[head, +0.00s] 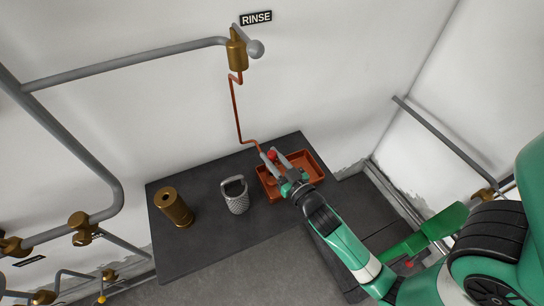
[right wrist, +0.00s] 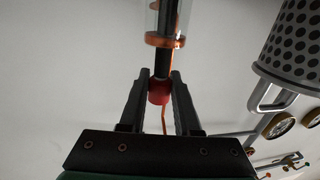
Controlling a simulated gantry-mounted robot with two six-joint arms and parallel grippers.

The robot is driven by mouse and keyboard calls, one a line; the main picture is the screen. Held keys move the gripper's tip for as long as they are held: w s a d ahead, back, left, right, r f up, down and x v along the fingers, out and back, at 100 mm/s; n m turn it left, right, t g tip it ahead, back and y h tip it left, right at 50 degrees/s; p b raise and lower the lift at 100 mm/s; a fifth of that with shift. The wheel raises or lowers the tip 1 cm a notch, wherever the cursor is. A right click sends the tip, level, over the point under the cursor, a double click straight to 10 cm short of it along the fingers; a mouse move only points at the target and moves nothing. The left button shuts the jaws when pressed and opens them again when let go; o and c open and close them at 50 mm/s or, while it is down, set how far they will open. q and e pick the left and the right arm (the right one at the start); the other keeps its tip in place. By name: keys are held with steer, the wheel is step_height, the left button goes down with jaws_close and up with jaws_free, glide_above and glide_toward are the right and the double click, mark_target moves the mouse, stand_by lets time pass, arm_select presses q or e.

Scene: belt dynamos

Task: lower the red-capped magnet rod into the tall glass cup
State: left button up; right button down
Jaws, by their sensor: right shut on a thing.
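My right gripper (head: 272,157) is shut on the red cap of the magnet rod (head: 272,154), over the orange-red tray. In the right wrist view, the red cap (right wrist: 158,91) sits between the two fingertips. The rod's dark shaft (right wrist: 162,62) runs from the cap towards the top of the picture. There it lines up with the tall glass cup (right wrist: 153,18), which has a copper-coloured ring. The shaft shows dark within the glass outline; I cannot tell how deep it reaches. The cup is not clear in the head view. My left gripper is not in view.
The orange-red tray (head: 307,181) lies at the right end of the dark table (head: 205,247). A perforated metal basket (head: 236,199) with a handle stands left of it, and a brass cylinder (head: 174,207) farther left. A copper tube (head: 236,112) drops from the RINSE valve (head: 236,54) behind.

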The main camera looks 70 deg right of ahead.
steer(key=shift+f+b, duration=1.65)
steer(key=shift+f, duration=0.1)
steer(key=c, duration=0.5)
jaws_free()
steer(key=shift+c, duration=0.2)
steer(key=b+v, duration=0.4)
steer(key=v, duration=0.7)
steer(key=shift+s+a, duration=0.2)
steer(key=shift+r, duration=0.1)
